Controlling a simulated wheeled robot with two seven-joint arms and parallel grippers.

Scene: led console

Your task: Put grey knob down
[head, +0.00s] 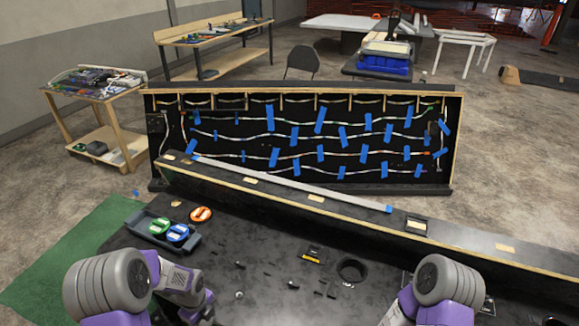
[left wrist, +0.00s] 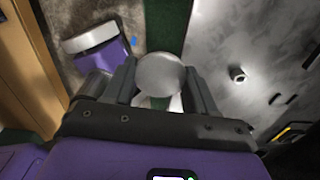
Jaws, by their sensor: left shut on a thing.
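The grey knob (left wrist: 160,74), a round pale disc, sits between the two fingertips of my left gripper (left wrist: 160,85) in the left wrist view. The fingers are shut on its sides. The knob appears held over the strip of green mat beside the dark tabletop; its height cannot be told. In the head view my left arm is at the bottom left, and the held knob cannot be made out there. My right arm shows at the bottom right of the head view, but its gripper is outside the picture.
The dark tabletop (head: 120,243) holds a grey tray (head: 190,245) with green and blue round pieces, an orange-rimmed piece (head: 201,215), a dark ring (head: 353,270) and several small parts. A long black console panel (head: 300,176) with blue tape stands behind. Bare tabletop lies right of the tray.

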